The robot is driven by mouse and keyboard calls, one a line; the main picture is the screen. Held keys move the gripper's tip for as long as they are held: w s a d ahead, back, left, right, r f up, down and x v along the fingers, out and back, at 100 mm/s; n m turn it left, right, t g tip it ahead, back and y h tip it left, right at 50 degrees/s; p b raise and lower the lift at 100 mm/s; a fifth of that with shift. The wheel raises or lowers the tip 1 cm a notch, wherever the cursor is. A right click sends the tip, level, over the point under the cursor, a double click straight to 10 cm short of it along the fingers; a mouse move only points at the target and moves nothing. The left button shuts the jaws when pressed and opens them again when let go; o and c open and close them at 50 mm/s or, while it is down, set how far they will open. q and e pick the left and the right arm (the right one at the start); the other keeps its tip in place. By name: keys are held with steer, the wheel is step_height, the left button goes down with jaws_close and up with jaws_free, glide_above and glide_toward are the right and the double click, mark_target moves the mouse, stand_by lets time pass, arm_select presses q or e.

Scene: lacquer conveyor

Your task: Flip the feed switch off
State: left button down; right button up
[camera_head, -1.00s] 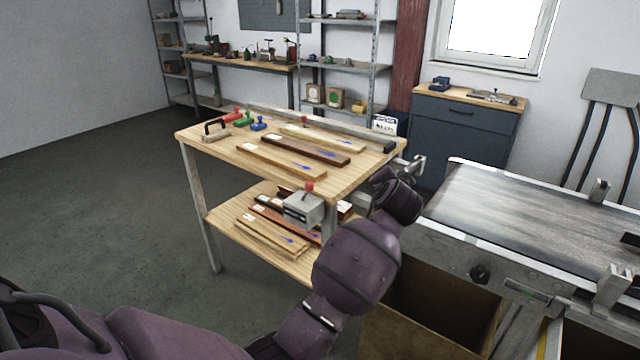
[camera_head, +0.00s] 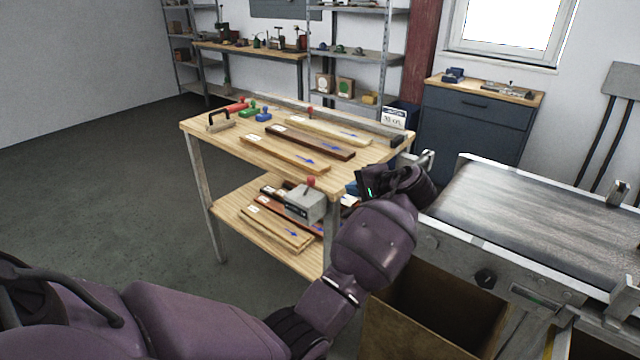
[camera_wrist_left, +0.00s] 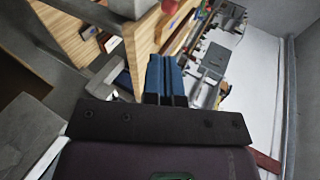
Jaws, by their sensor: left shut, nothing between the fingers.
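A grey box (camera_head: 305,204) with an upright lever topped by a red ball is mounted at the front edge of the wooden workbench. It looks like the feed switch; its label is too small to read. My left gripper (camera_head: 354,187) is to the right of the box, apart from it, partly hidden by my own wrist. In the left wrist view its two blue fingers (camera_wrist_left: 166,80) are together with nothing between them. A red thing (camera_wrist_left: 170,6) shows at that view's top edge, cut off. My right gripper is not in view.
The bench (camera_head: 200,127) carries wooden strips and coloured stamps, with more strips on its lower shelf. A conveyor (camera_head: 540,215) with a black knob (camera_head: 485,278) stands at the right. An open cardboard box (camera_head: 390,335) is below my left arm. Floor at the left is clear.

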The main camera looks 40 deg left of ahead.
arm_select(q)
steer(key=b, duration=0.2)
glide_toward(313, 181)
steer(key=x, duration=0.7)
steer(key=shift+w+f, duration=0.1)
steer(key=shift+f, duration=0.25)
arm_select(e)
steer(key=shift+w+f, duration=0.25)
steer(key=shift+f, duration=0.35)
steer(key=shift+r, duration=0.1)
arm_select(q)
steer(key=shift+a+r+p, duration=0.25)
steer(key=shift+p, duration=0.15)
steer(key=shift+d+h, duration=0.1)
steer(key=shift+h, duration=0.2)
steer(key=shift+p, duration=0.3)
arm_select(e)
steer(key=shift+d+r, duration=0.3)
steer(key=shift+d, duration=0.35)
arm_select(q)
steer(key=shift+r, duration=0.1)
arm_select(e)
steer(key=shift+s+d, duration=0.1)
